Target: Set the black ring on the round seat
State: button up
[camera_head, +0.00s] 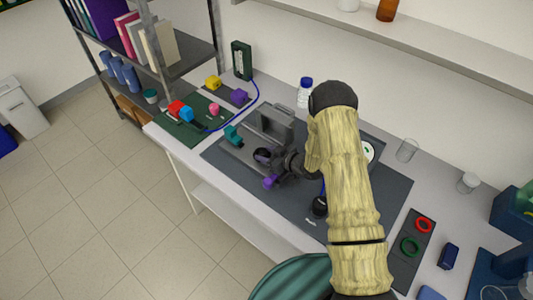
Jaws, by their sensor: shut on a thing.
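My gripper (270,160) is at the end of my arm, low over the dark mat, in front of a grey metal fixture (276,122). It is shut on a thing. A small dark ring shape (262,155) shows at its fingertips and looks like the black ring. I cannot tell whether it touches the surface below. The round seat is not clearly visible; the spot under and around the fingers is small and partly covered by my gripper. A teal part (232,134) sits left of the fingers, and a purple part (270,181) just below them.
A dark strip at right bears a red ring (424,225) and a green ring (410,247). A round white dial (369,152) shows partly behind my arm. A green board (191,134) with coloured blocks lies left. A blue-capped bottle (305,93) and clear glass (407,150) stand behind.

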jog(key=shift+w+d+f, duration=0.1)
jog(key=shift+f, duration=0.1)
dwell(0.5)
jog(key=o, duration=1.1)
jog(key=b+v, duration=0.3)
jog(key=v, duration=0.4)
jog(key=shift+d+r, duration=0.1)
jog(key=shift+d, duration=0.1)
jog(key=shift+r, duration=0.1)
